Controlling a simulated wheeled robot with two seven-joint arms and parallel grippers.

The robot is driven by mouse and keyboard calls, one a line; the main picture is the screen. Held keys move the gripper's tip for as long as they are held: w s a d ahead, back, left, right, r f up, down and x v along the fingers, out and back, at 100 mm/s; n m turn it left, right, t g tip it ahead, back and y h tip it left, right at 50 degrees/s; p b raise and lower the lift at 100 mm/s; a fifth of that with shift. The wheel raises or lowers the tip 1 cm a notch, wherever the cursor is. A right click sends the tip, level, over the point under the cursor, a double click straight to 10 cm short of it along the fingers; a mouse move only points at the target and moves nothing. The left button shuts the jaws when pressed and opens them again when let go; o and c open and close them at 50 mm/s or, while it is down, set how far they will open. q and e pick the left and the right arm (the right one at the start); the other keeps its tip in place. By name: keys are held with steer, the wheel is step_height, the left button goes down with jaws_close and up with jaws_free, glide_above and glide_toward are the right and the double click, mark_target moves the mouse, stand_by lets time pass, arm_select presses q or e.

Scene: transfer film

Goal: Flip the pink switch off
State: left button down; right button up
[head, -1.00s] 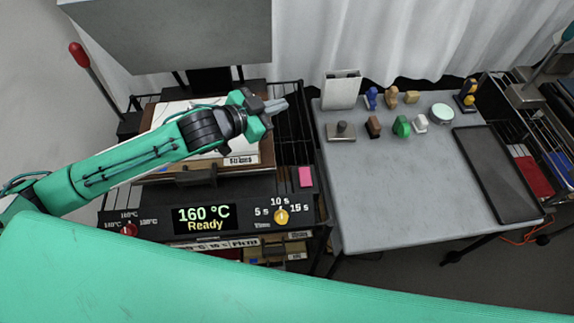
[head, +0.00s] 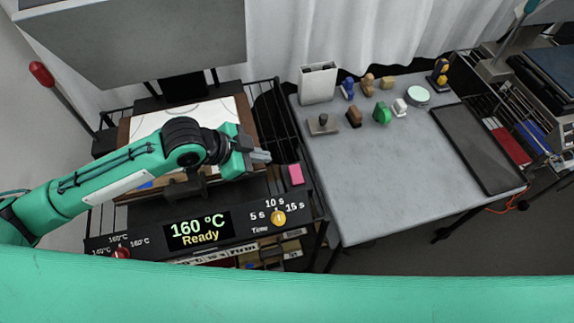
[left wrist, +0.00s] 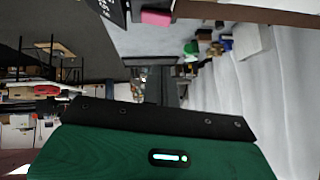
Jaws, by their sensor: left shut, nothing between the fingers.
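The pink switch (head: 296,174) is a small pink block at the right end of the heat press's dark front panel. It also shows at the top of the left wrist view (left wrist: 157,17). My left gripper (head: 262,156) is shut and empty. Its grey fingertips point right, just left of and slightly beyond the switch in the head view, with a visible gap between them. I cannot tell their exact height above the panel. My right gripper is not in view.
The panel display (head: 197,231) reads 160 °C Ready. A yellow time knob (head: 278,218) and a red temperature knob (head: 121,253) flank it. The press's raised upper plate (head: 130,45) hangs behind. A grey table (head: 370,185) with several stamps stands to the right.

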arm_select(q)
steer(key=p, duration=0.3)
glide_above(297, 169)
steer(key=s+a, duration=0.2)
steer(key=f, duration=0.6)
steer(key=shift+a+f, duration=0.2)
steer(key=shift+f, duration=0.05)
steer(key=f, duration=0.1)
steer(key=f+p, duration=0.1)
steer(key=shift+w+f, duration=0.2)
steer(key=shift+f, duration=0.1)
steer(key=shift+w+a+f+p, duration=0.15)
steer(key=shift+f+p, duration=0.15)
steer(key=shift+f, duration=0.6)
